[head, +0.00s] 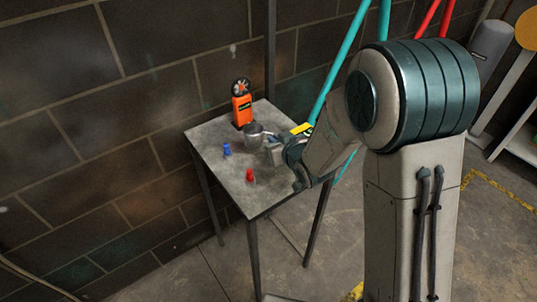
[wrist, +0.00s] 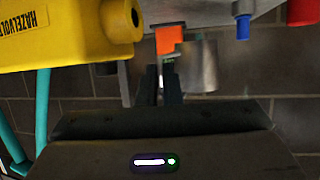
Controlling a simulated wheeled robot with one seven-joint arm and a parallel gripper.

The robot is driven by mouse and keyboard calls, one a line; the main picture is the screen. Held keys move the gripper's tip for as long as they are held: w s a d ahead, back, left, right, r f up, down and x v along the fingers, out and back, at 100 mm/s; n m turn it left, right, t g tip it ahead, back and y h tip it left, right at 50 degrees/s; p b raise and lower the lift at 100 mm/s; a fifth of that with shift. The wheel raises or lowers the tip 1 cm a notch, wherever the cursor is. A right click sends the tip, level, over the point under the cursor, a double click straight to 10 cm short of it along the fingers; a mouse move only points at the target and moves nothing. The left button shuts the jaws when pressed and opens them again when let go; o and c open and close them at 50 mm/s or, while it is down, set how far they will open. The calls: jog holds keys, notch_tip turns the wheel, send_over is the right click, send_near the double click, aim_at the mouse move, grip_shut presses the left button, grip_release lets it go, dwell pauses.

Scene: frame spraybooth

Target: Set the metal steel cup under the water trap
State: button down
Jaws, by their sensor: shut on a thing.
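The metal steel cup (head: 254,133) is at the small grey table, upright, in front of an orange device. My gripper (head: 274,150) reaches in from the right and is shut on the cup's near side. In the wrist view, which shows the scene upside down, the narrow fingers (wrist: 166,82) meet at the edge of the grey cup (wrist: 202,66). The exact grip point, perhaps a handle, is too small to tell. I cannot tell whether the cup touches the tabletop. I cannot make out a water trap for certain in either view.
The table (head: 215,160) holds an orange device (head: 242,108), a blue piece (head: 227,150), a red piece (head: 250,175) and a yellow box (head: 301,129) beside my gripper. A block wall stands behind. At upper right are a grey cylinder (head: 491,45) and a white shelf (head: 519,110).

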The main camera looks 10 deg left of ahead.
aim_at(268, 166)
jog(key=shift+s+a+f, duration=0.7)
jog(key=shift+s+a, duration=0.05)
jog(key=shift+a, duration=0.2)
jog(key=shift+f+p, duration=0.6)
jog(key=shift+f, duration=1.4)
jog(key=shift+f+b, duration=0.2)
jog(key=shift+b, duration=0.15)
jog(key=c, duration=1.6)
grip_release()
jog(key=shift+r, duration=0.1)
